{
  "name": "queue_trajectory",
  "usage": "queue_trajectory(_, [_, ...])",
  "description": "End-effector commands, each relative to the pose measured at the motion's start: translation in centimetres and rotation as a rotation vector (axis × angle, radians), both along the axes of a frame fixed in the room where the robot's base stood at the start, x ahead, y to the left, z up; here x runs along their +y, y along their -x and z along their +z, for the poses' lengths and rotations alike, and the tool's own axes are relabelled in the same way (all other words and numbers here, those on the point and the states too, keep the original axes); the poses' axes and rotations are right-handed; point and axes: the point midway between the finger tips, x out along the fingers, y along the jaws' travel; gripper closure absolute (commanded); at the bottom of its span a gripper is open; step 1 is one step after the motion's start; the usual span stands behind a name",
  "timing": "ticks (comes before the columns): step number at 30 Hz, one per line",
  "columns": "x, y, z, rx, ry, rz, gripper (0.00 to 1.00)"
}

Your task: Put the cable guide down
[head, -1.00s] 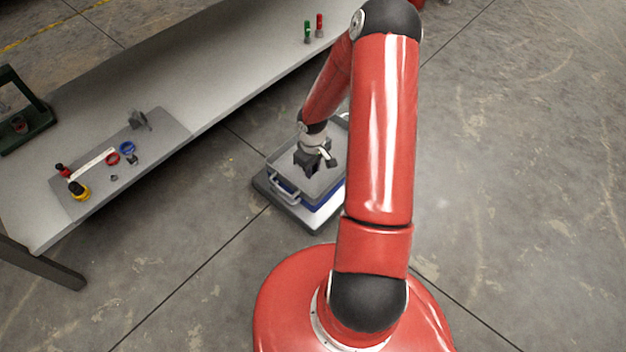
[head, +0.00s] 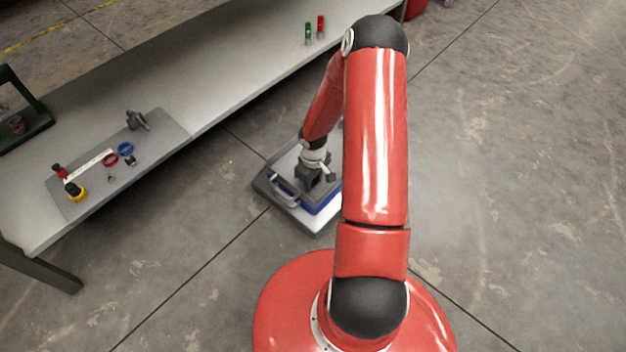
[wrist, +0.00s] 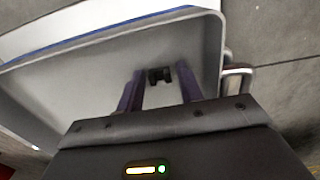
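My gripper (wrist: 160,77) points down over a grey case (wrist: 75,90) in the wrist view. Two dark purple fingers stand apart, with a small dark notched piece (wrist: 160,75) between their tips. It looks like the cable guide, but whether the fingers press on it or it rests on the grey surface is unclear. In the head view my gripper (head: 313,180) is low at the grey and blue case (head: 280,187), which sits on a flat base on the floor. The piece is too small to make out there.
A long grey bench (head: 220,85) runs along the left. Its mat (head: 165,130) holds a grey clamp-like part (head: 136,120), a blue ring (head: 126,148), a red ring (head: 110,160) and a yellow item (head: 75,192). The case has a handle (wrist: 235,78). Floor at right is clear.

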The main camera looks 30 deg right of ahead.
Motion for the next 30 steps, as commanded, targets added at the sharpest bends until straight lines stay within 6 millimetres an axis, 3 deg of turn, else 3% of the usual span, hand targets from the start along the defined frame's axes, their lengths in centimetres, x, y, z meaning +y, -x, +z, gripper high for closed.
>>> queue_trajectory(13, [0.0,0.0,0.9,-0.001,0.001,-0.001,0.56])
queue_trajectory(24, [-0.1,-0.1,8.5,-0.004,0.002,-0.001,0.56])
queue_trajectory(30, [0.0,0.0,11.5,-0.001,0.001,-0.001,0.56])
